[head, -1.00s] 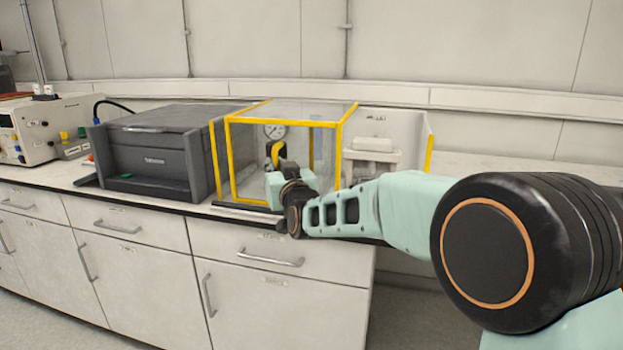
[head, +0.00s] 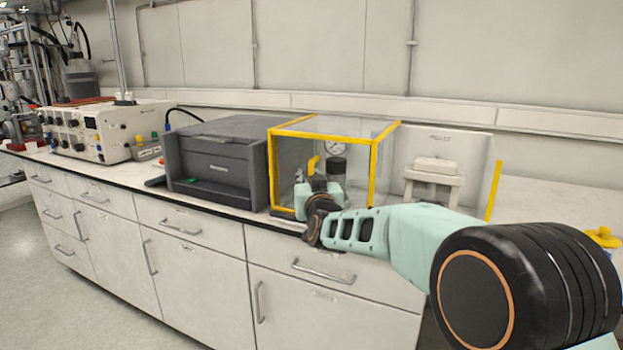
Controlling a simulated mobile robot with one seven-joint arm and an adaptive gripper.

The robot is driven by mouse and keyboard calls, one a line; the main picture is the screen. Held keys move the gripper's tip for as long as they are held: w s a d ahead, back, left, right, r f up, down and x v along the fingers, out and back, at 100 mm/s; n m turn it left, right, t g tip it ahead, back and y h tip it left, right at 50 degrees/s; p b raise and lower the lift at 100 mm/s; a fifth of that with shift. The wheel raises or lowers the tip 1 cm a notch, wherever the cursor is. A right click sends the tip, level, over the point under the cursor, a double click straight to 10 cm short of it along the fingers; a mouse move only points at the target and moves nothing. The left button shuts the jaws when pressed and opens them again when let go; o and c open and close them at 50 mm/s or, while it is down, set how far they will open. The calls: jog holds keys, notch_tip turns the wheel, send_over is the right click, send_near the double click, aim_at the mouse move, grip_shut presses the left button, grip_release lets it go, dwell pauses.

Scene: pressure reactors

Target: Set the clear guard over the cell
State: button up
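The clear guard (head: 352,135) is a see-through box with yellow edges, upright at the front of the bench, right of the dark grey machine. The cell shows through its panels as a dark cylinder (head: 337,170) with a round gauge (head: 334,149) on top. I cannot tell whether the cell is inside the guard or behind it. My gripper (head: 316,182) is at the guard's front face, by a yellow handle (head: 313,164). It appears shut on that handle, though the fingertips are mostly hidden. Whether the guard's bottom touches the bench is unclear.
The grey machine (head: 215,160) stands close to the guard's left side. A white stand (head: 433,172) with a yellow-edged panel is close on the right. A control box (head: 95,130) is further left. The bench top (head: 550,205) is clear at right, apart from a yellow object (head: 603,237).

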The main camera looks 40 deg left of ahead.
jog(key=shift+d+f, duration=0.1)
jog(key=shift+d, duration=0.05)
jog(key=v, duration=1.1)
jog(key=shift+s+d, duration=0.25)
jog(key=shift+s, duration=0.05)
dwell(0.4)
